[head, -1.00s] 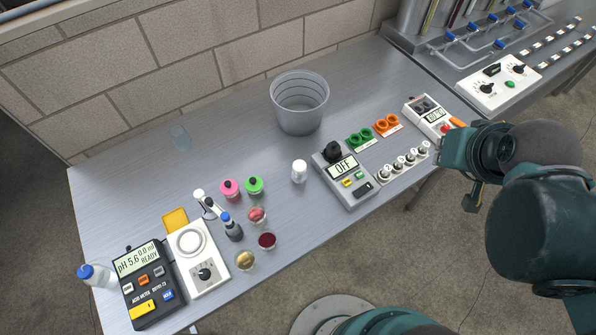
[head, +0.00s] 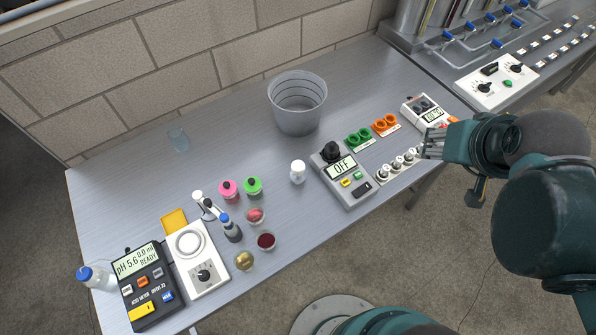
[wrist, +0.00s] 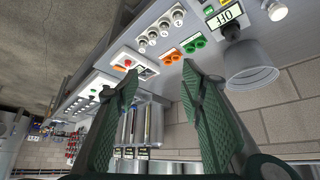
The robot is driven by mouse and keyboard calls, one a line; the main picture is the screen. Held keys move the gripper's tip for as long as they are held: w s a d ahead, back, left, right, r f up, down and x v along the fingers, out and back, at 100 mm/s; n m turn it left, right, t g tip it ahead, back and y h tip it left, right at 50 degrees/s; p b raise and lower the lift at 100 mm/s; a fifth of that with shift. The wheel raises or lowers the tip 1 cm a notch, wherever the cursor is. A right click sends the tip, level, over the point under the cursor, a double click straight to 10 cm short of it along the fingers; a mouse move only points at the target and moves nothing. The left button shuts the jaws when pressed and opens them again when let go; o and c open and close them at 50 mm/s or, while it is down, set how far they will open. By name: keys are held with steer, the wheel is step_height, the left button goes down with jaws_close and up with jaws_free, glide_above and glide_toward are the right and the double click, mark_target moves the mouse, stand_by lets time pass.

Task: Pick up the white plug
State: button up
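Several small white plugs stand in a numbered row on a strip at the bench's front edge, right of the grey meter; one white plug (head: 396,166) is near the middle of the row. The row also shows at the top of the wrist view, where a white plug (wrist: 165,26) is clear. My gripper (head: 433,145) is at the right end of this row, over the front edge, and hides part of it. In the wrist view my gripper (wrist: 158,92) has its two green ribbed fingers wide apart with nothing between them.
The grey meter (head: 347,190) reads OFF. Green rings (head: 360,138) and orange rings (head: 386,124) lie behind the plugs. A white meter (head: 423,108) is close to my gripper. A small white bottle (head: 298,173) and a grey bucket (head: 298,104) stand further left.

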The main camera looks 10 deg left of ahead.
step_height(320, 180, up, 4)
steer(key=n+g, duration=0.7)
steer(key=n, duration=0.9)
glide_above(298, 164)
step_height(298, 164, down, 26)
steer(key=shift+a+r, duration=0.1)
steer(key=shift+f, duration=0.75)
steer(key=shift+f, duration=0.1)
steer(key=shift+f+b, duration=0.4)
steer(key=shift+f, duration=0.8)
steer(key=shift+f, duration=0.1)
steer(key=shift+s+f+b, duration=0.15)
steer(key=shift+f+b, duration=0.35)
steer(key=shift+f, duration=2)
